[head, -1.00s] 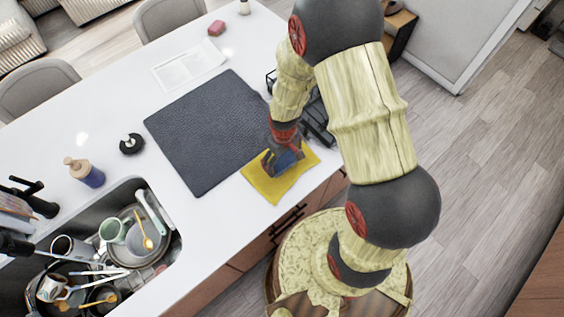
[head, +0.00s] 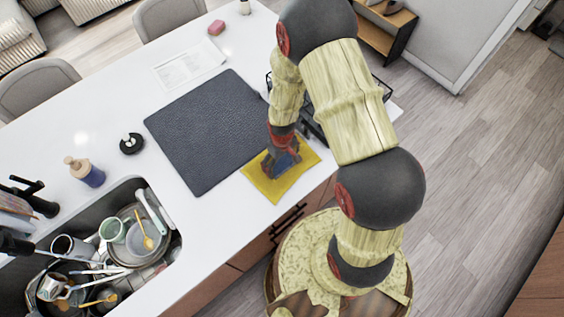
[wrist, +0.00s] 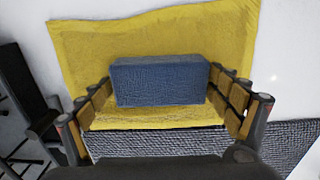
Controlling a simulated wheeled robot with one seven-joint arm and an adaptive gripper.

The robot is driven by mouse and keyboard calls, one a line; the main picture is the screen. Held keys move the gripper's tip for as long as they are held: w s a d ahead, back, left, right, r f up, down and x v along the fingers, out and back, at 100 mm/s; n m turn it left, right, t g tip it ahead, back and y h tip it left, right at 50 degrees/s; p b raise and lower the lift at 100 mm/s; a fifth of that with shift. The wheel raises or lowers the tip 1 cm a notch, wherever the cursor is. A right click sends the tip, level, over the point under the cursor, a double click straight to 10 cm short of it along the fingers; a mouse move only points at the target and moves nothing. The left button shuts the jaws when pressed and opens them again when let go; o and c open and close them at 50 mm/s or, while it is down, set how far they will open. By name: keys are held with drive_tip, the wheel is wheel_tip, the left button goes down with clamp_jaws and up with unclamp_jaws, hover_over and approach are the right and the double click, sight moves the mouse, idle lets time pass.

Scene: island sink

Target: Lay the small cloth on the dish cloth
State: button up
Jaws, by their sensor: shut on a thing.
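The small cloth (wrist: 158,82) is a blue, thick, block-shaped piece between my fingers in the wrist view. In the head view my gripper (head: 281,163) partly hides the small cloth (head: 287,161). My gripper (wrist: 165,98) is shut on its two ends. The yellow dish cloth (head: 277,191) lies flat on the white counter near its front edge, directly under the small cloth. In the wrist view the dish cloth (wrist: 150,35) spreads around and beyond it. I cannot tell whether the small cloth touches the dish cloth.
A dark textured mat (head: 200,125) lies beside the dish cloth. A black wire rack (head: 377,89) stands behind my arm. The sink (head: 171,245) at lower left is full of dishes. A soap bottle (head: 85,173) and a round black item (head: 131,144) stand left of the mat.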

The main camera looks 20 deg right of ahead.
drive_tip(key=shift+s+f, duration=0.1)
drive_tip(key=shift+f, duration=0.35)
drive_tip(key=shift+c, duration=2)
drive_tip(key=o, duration=1.4)
drive_tip(key=shift+r, duration=0.15)
